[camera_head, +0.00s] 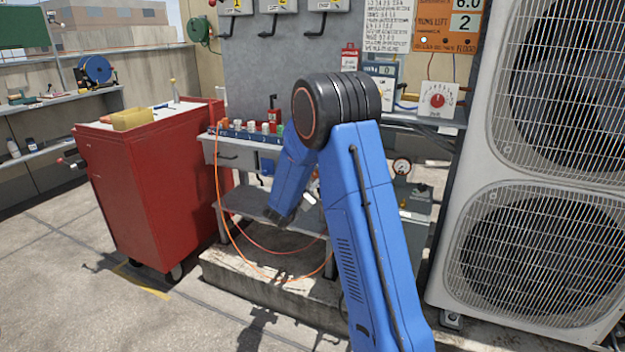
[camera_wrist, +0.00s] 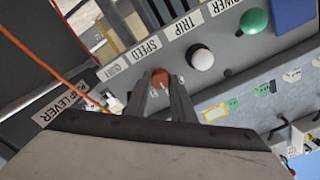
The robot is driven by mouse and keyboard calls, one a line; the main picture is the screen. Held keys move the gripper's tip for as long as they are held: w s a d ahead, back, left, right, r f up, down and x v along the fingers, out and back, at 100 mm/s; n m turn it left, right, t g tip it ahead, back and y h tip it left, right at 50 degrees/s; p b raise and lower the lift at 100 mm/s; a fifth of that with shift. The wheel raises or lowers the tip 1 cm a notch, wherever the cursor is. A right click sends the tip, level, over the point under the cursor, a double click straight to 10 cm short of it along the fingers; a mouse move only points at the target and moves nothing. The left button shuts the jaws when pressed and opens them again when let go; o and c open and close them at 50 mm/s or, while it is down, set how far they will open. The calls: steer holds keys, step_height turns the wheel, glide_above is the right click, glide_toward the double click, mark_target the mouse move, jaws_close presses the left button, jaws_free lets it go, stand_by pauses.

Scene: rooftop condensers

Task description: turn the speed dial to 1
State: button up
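The speed dial (camera_wrist: 160,78) is a small orange-red knob with a pale mark, below the upside-down SPEED label on a grey panel (camera_wrist: 228,60) in the wrist view. The two fingers of my gripper (camera_wrist: 162,86) are apart, one on each side of the dial. I cannot tell whether they touch it. The dial's scale numbers cannot be read. In the head view my blue arm reaches down toward the grey bench (camera_head: 228,155), and I cannot make out the speed dial or the fingertips there.
Beside the dial are a white knob (camera_wrist: 201,58) labelled TRIP and a green knob (camera_wrist: 255,21). An orange cord (camera_wrist: 45,60) runs at the left. In the head view, a red cabinet (camera_head: 160,190) stands left, condensers (camera_head: 545,190) right. A white box with a red dial (camera_head: 438,100) is separate.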

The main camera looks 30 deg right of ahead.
jaws_close()
steer(key=shift+n, duration=0.3)
steer(key=n, duration=0.8)
steer(key=shift+f, duration=0.1)
steer(key=shift+n, duration=0.3)
steer(key=o, duration=0.7)
jaws_free()
steer(key=shift+o, duration=0.2)
steer(key=shift+s+a, duration=0.1)
